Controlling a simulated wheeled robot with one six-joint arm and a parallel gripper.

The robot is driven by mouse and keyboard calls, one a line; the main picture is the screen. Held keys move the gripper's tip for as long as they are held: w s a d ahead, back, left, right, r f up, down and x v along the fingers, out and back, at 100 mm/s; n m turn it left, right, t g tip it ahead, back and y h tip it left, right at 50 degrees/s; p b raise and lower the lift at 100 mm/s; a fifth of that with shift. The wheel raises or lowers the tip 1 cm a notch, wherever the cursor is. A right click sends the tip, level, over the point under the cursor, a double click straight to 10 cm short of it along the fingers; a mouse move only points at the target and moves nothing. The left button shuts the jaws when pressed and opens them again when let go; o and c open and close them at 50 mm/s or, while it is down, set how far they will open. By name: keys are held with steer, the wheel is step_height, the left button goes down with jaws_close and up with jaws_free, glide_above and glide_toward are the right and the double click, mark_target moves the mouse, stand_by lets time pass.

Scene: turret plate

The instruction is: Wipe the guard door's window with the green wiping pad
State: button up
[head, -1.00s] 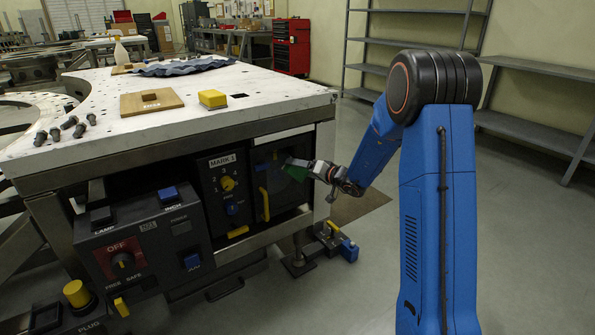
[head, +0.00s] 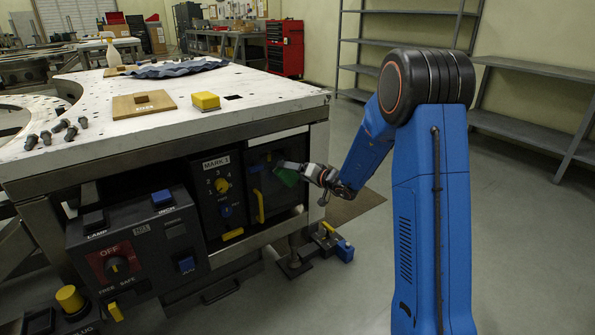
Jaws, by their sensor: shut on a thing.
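My gripper (head: 306,169) is shut on the green wiping pad (head: 287,176), which shows as a small green piece in front of the jaws. The guard door (head: 257,160) is a dark panel at the right end of the table's front, with a yellow handle (head: 260,206) at its left side. Its window (head: 268,186) looks dark, and the pad is in front of the window's right part. I cannot tell whether the pad touches it.
A panel marked MARK 1 (head: 219,184) and a control box (head: 135,245) with switches sit left of the door. On the white tabletop (head: 175,135) are a yellow block (head: 206,101), a wooden plate (head: 142,105) and several bolts (head: 57,131). Grey shelves (head: 540,131) stand at the right.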

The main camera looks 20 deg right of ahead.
steer(key=shift+s+a, duration=0.1)
steer(key=shift+a, duration=0.25)
steer(key=shift+s, duration=0.1)
steer(key=shift+s+d, duration=0.3)
steer(key=shift+s, duration=0.6)
steer(key=shift+s+d, duration=0.35)
steer(key=shift+s, duration=0.6)
steer(key=shift+s+d, duration=0.3)
steer(key=shift+s, duration=0.6)
steer(key=shift+s+d, duration=0.3)
steer(key=shift+s, duration=0.4)
steer(key=shift+s+d, duration=0.25)
steer(key=shift+s, duration=0.45)
steer(key=shift+w, duration=0.1)
steer(key=w+a, duration=0.2)
steer(key=w, duration=0.5)
steer(key=shift+r, duration=0.2)
steer(key=shift+w+a, duration=0.2)
steer(key=shift+w, duration=0.3)
steer(key=shift+w+a, duration=0.15)
steer(key=shift+w, duration=0.35)
